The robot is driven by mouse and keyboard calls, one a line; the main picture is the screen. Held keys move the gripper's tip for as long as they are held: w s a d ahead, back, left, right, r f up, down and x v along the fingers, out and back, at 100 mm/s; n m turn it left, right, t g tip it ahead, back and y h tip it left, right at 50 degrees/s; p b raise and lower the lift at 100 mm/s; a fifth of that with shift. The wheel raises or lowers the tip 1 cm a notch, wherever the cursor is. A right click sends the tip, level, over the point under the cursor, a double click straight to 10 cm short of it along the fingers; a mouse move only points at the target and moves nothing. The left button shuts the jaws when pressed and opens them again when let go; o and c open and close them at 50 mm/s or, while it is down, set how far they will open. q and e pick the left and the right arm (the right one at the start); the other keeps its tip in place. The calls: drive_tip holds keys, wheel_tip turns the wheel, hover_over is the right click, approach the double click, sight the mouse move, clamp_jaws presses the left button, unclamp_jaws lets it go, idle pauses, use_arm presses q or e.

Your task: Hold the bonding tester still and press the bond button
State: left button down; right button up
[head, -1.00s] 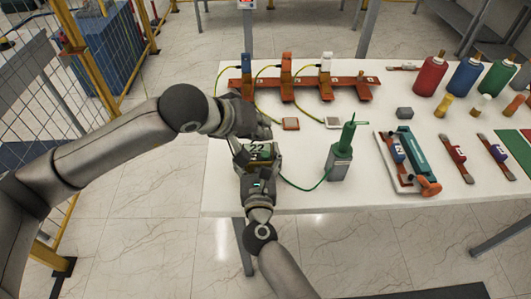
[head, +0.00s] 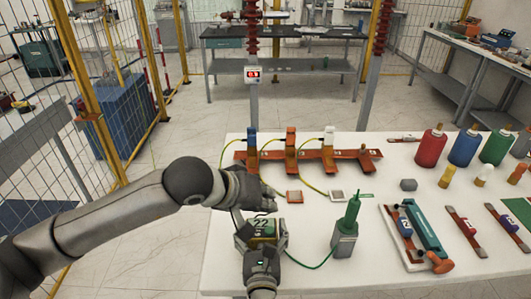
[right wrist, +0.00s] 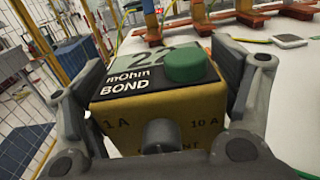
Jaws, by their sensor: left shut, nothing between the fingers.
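The bonding tester (head: 268,229) is a small yellow-and-black box with a display reading 22, at the left part of the white table. In the right wrist view the tester (right wrist: 160,112) shows a round green button (right wrist: 185,67) beside the word BOND. My right gripper (head: 262,258) is shut on the tester, with a finger against each side (right wrist: 160,85). My left gripper (head: 262,206) is shut and empty, just behind and above the tester in the head view; its fingertips are partly hidden. It does not show clearly in the right wrist view.
A green cable runs from the tester to a grey block with a green probe (head: 351,215). Behind stands an orange-brown bar (head: 347,154) with upright posts and yellow leads. Bottles (head: 431,150) and tools stand to the right. A yellow-framed mesh fence (head: 85,90) is at left.

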drive_tip(key=shift+o, duration=0.9)
